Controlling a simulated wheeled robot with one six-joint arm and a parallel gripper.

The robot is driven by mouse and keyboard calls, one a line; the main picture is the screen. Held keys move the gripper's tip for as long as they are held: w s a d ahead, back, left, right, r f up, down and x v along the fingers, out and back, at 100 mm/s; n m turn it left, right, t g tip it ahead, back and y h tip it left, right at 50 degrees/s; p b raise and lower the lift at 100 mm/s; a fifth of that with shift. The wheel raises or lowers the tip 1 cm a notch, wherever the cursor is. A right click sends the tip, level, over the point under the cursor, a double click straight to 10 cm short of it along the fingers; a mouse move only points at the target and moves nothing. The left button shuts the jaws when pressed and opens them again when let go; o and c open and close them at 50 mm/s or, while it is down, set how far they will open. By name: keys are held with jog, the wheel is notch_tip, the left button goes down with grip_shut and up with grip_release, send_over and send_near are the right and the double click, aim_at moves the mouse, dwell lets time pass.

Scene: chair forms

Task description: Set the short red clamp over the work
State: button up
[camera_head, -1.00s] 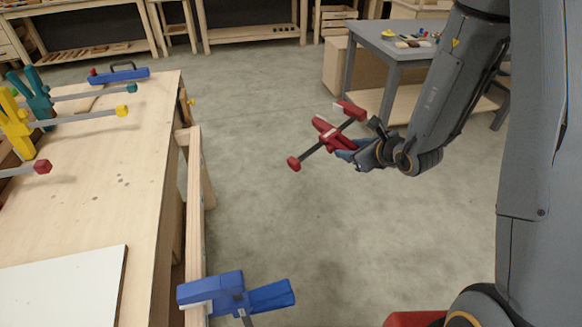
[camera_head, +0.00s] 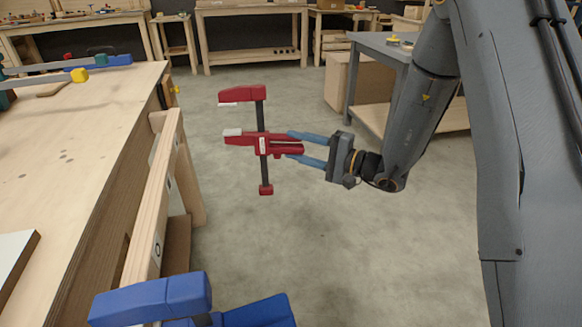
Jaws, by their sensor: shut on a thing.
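The short red clamp (camera_head: 262,141) hangs in the air over the floor, right of the workbench. Its dark bar stands upright, with a red jaw at the top, a second red jaw at mid-height and a red end piece at the bottom. Pale pads show on both jaws' left ends. My gripper (camera_head: 297,147) is shut on the clamp's red body from the right with its blue fingers. A blue clamp (camera_head: 150,302) is at the bottom, near the bench's front rail. A corner of a white board (camera_head: 14,262), perhaps the work, lies on the bench at the lower left.
The wooden workbench (camera_head: 95,135) fills the left side, with a wooden rail (camera_head: 153,205) along its near edge. A blue tool and yellow clamp tip (camera_head: 79,75) lie at its far end. A grey table (camera_head: 376,50) stands behind my arm. The middle floor is clear.

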aim_at(284, 154)
jog(key=shift+a+f+n+g+y+b, duration=0.7)
jog(key=shift+a+f+n+b, duration=0.25)
jog(key=shift+n+b, duration=0.3)
jog(key=shift+s+a, duration=0.35)
jog(key=shift+a, duration=0.55)
jog(key=shift+d, duration=0.1)
jog(key=shift+w+d+f+g, duration=0.1)
jog(key=shift+w+d+g, duration=0.15)
jog(key=shift+d, duration=0.2)
jog(key=shift+s, duration=0.1)
jog(key=b, duration=0.6)
jog(key=shift+a+f, duration=0.15)
jog(key=shift+a, duration=0.15)
jog(key=b, duration=0.3)
jog(key=shift+a, duration=0.2)
jog(key=shift+s, duration=0.1)
